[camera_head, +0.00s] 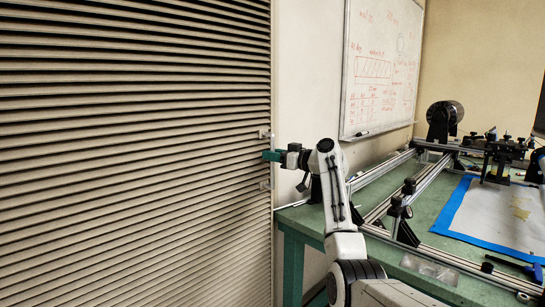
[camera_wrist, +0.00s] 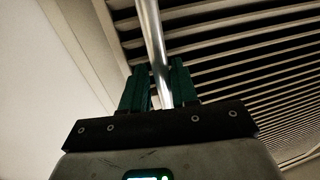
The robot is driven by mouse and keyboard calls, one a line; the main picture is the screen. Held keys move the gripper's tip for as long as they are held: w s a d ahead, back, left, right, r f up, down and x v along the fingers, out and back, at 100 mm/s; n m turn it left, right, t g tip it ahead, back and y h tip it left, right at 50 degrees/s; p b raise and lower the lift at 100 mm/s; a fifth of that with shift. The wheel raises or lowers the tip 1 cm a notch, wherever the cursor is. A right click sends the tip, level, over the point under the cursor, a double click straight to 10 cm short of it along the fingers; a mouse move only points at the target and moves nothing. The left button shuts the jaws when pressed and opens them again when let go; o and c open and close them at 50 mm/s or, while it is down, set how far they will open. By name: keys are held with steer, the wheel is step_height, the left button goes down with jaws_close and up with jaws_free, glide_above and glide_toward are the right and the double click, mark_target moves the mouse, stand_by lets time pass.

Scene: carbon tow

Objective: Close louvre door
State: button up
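The louvre door (camera_head: 130,150) is a large panel of beige horizontal slats filling the left of the head view. Its slats also show at the upper right of the wrist view (camera_wrist: 250,65). Near its right edge are two small metal brackets (camera_head: 265,133). A shiny vertical bar handle (camera_wrist: 150,32) shows in the wrist view. My gripper (camera_head: 268,156) is at the handle between the brackets. Its green fingers (camera_wrist: 160,80) lie on both sides of the bar, close against it, and look shut on it. The far side of the door is hidden.
A green workbench (camera_head: 300,222) with aluminium rails (camera_head: 385,175) and a blue-bordered sheet (camera_head: 500,215) stands right of the door, under my arm. A whiteboard (camera_head: 380,65) hangs on the wall behind. A strip of pale wall (camera_head: 305,80) shows beside the door edge.

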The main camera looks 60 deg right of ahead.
steer(key=shift+o, duration=1.1)
steer(key=shift+s+d+f, duration=0.1)
steer(key=shift+d, duration=0.15)
steer(key=shift+a, duration=0.1)
steer(key=s+a, duration=0.1)
steer(key=s, duration=0.9)
steer(key=shift+s, duration=0.4)
steer(key=shift+a, duration=0.1)
